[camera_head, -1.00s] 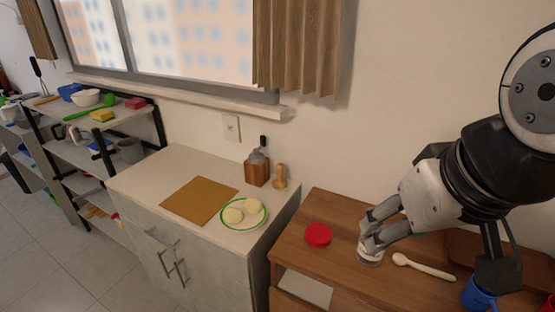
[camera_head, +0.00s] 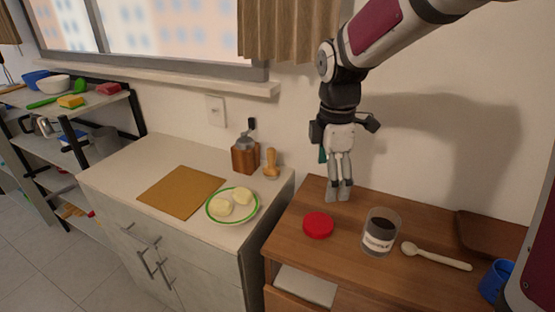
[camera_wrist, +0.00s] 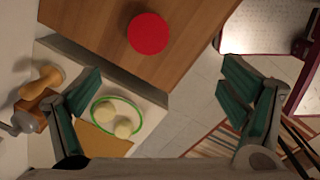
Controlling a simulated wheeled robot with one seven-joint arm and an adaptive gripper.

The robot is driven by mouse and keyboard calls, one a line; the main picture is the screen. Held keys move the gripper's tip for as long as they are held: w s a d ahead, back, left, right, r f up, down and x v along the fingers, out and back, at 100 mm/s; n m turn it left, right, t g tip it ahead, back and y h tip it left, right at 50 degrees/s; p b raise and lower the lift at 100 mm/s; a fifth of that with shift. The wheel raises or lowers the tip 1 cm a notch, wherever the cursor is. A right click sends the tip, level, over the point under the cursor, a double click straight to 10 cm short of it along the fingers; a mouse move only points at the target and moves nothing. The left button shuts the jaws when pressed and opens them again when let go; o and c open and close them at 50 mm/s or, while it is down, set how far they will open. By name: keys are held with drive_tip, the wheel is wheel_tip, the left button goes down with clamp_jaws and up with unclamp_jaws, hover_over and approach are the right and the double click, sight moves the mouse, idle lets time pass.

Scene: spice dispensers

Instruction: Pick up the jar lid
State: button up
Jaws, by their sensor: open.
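The red round jar lid (camera_head: 318,224) lies on the wooden table (camera_head: 290,240), left of the open glass jar (camera_head: 381,232) with dark contents and a label. In the wrist view the lid (camera_wrist: 148,33) shows near the top middle, ahead of and between my fingers. My gripper (camera_head: 339,192) is above the back of the table, pointing down, behind and slightly right of the lid and apart from it. In the wrist view my gripper (camera_wrist: 158,95) is spread wide open with nothing between its fingers.
A white spoon (camera_head: 437,257), a blue cup (camera_head: 496,281) and a brown tray (camera_head: 490,232) are on the table to the right. The counter at left holds a green-rimmed plate (camera_head: 212,215), a brown board (camera_head: 180,192), a grinder (camera_head: 245,157) and a wooden pestle-like tool (camera_head: 271,164).

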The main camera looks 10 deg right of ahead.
drive_tip(key=w+f+n, duration=0.3)
drive_tip(key=w+f, duration=0.1)
drive_tip(key=f, duration=0.1)
drive_tip(key=b, duration=0.1)
hover_over(318, 223)
drive_tip(key=shift+g, duration=0.3)
drive_tip(key=f, duration=0.8)
drive_tip(key=shift+w+a+f, duration=0.1)
drive_tip(key=shift+w, duration=0.1)
drive_tip(key=shift+s+f+b, duration=0.15)
drive_tip(key=shift+f+b, duration=0.15)
drive_tip(key=shift+f, duration=2.45)
drive_tip(key=c, duration=1.1)
